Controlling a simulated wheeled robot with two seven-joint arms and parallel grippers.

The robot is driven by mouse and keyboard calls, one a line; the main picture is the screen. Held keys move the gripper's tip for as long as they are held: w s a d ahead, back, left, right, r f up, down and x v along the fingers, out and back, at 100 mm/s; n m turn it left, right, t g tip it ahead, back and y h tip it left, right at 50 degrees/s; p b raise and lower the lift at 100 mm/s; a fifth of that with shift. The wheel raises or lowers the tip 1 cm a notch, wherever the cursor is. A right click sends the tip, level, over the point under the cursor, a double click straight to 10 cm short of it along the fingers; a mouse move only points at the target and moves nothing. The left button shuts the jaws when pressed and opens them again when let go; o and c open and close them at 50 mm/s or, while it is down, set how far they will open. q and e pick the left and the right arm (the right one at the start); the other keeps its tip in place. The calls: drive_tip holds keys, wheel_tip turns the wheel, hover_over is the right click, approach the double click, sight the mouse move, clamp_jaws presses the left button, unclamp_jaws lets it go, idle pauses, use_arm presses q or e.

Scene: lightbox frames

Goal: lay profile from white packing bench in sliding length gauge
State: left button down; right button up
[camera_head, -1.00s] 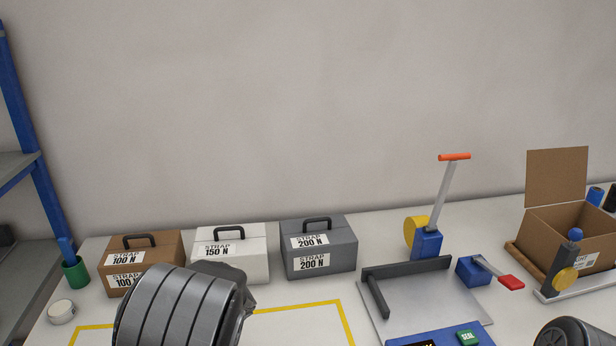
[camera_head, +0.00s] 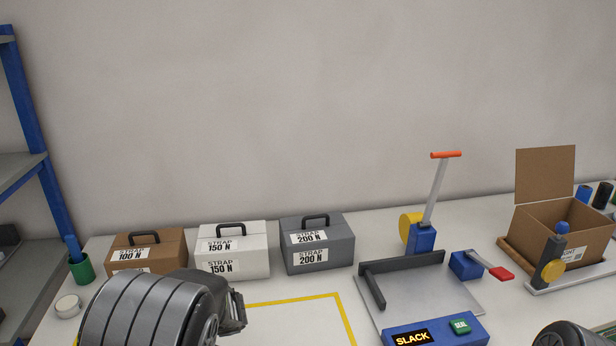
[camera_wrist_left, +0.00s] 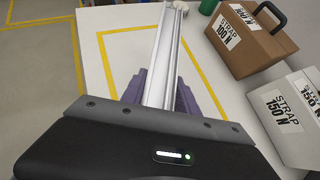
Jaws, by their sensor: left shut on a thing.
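In the left wrist view a long silver profile (camera_wrist_left: 166,60) runs away between the purple fingers of my left gripper (camera_wrist_left: 160,92), which is shut on it. Below the profile is the white packing bench (camera_wrist_left: 118,58) with yellow marking lines. In the head view my left arm covers the lower left, and the profile is hidden. A pale rail with a dark upright and yellow knob (camera_head: 553,271) stands at the right of the bench; it looks like the sliding length gauge. My right gripper is out of view; only a dark part of my right arm shows at the bottom right.
Brown (camera_head: 146,245), white (camera_head: 233,262) and grey (camera_head: 316,246) strap boxes stand along the back. A metal plate with a blue "SLACK" panel (camera_head: 440,333) lies centre right, below a tool with an orange handle (camera_head: 446,155). An open carton (camera_head: 545,232) stands far right.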

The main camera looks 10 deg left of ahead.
use_arm(q)
drive_tip(key=w+d+r+m+t+h, duration=0.1)
drive_tip(key=w+d+m+t+h, duration=0.1)
drive_tip(key=d+m, duration=0.3)
drive_tip(key=w+d+r+m+t+h+b, duration=0.1)
drive_tip(key=w+d+m+t+h, duration=0.2)
drive_tip(key=d, duration=0.5)
drive_tip(key=w+d+r+m+t+h, duration=0.1)
drive_tip(key=w+d+m+t+h, duration=0.2)
drive_tip(key=d+m+h, duration=0.2)
drive_tip(key=d+m, duration=0.2)
drive_tip(key=m, duration=0.1)
drive_tip(key=shift+d+r+t, duration=0.35)
drive_tip(key=shift+r+t, duration=0.05)
drive_tip(key=shift+w, duration=0.1)
idle(0.5)
drive_tip(key=shift+a, duration=0.1)
